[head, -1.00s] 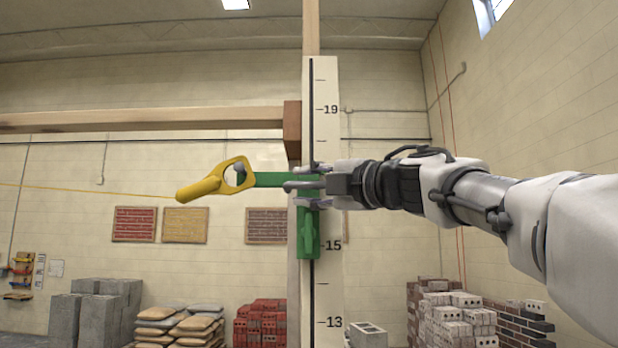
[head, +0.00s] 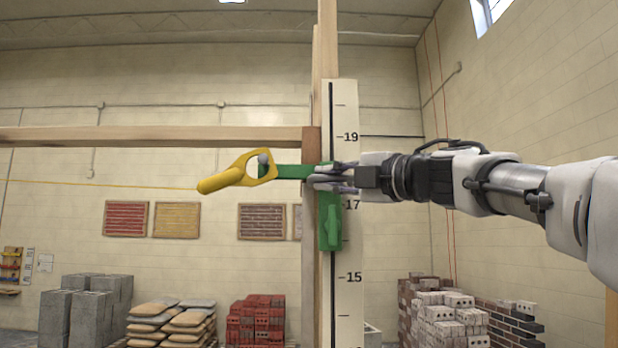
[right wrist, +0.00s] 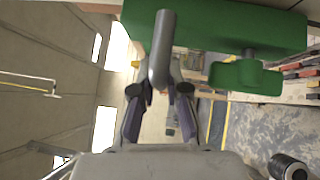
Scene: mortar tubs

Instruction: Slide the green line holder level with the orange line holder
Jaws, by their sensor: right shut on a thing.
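The green line holder (head: 330,220) sits on a white upright staff (head: 349,300) with black numbers. Its arm (head: 290,172) reaches left at a height between 17 and 19. A yellow looped piece (head: 236,175) hangs on the end of that arm, with a thin yellow line running left. My right gripper (head: 336,178) is shut on the green holder at the staff; the exact grip point is partly hidden. In the right wrist view the green holder (right wrist: 225,28) lies just beyond the fingers (right wrist: 160,60). No orange line holder shows. My left gripper is out of view.
A wooden post (head: 327,45) stands behind the staff, and a wooden beam (head: 150,137) runs left from it. Stacked blocks (head: 85,305), bags (head: 170,320) and bricks (head: 255,322) stand in the background. The staff is bare above the holder.

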